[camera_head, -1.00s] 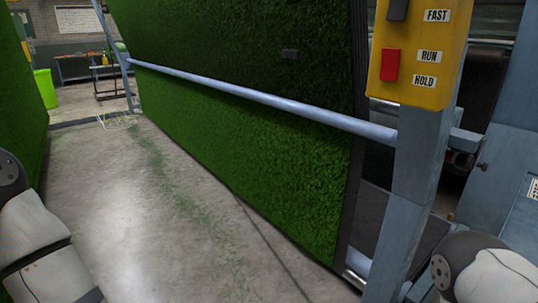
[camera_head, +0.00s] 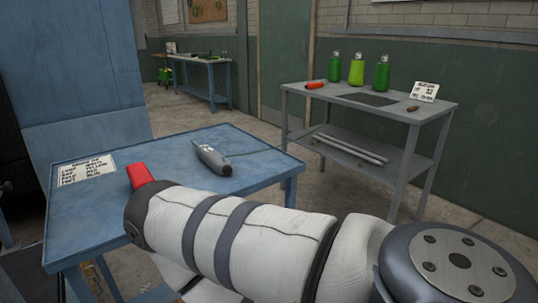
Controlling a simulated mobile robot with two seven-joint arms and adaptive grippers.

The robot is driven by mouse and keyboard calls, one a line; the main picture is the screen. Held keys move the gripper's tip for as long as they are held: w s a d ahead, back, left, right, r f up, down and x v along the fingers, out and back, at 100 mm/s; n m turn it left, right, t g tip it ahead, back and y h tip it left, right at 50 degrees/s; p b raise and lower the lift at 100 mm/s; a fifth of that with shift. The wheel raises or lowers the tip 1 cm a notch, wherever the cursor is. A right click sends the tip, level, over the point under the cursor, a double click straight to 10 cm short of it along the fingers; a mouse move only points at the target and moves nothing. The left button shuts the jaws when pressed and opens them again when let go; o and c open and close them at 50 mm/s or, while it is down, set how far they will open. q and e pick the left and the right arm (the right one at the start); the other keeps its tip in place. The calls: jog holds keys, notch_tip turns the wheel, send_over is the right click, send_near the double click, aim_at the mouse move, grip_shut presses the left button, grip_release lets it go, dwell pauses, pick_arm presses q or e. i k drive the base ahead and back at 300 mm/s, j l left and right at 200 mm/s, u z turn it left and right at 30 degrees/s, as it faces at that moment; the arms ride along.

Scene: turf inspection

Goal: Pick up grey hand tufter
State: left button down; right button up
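The grey hand tufter (camera_head: 212,158) lies on the blue table (camera_head: 262,168), towards its far side. It is a rounded grey body with a dark tip, and a thin line runs from it to the right across the tabletop. A white arm link of mine crosses the front of the view from the right and hides the table's near right part. The tufter is beyond this arm, apart from it in the picture. Neither gripper shows in this view, so what they hold cannot be seen.
A red object (camera_head: 139,175) and a label card (camera_head: 86,170) are on the blue table's left part. A grey shelf table (camera_head: 437,100) at right holds green bottles (camera_head: 356,70) and an orange-red item (camera_head: 315,85). Open floor (camera_head: 250,128) lies between the tables.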

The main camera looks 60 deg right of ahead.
aim_at(212, 157)
jog(key=z, duration=1.6)
jog(key=u, duration=1.95)
jog(key=z, duration=1.95)
jog(key=j+z, duration=0.2)
jog(key=z, duration=0.15)
jog(key=k+j+z, duration=0.1)
jog(key=z, duration=0.2)
jog(key=j, duration=0.1)
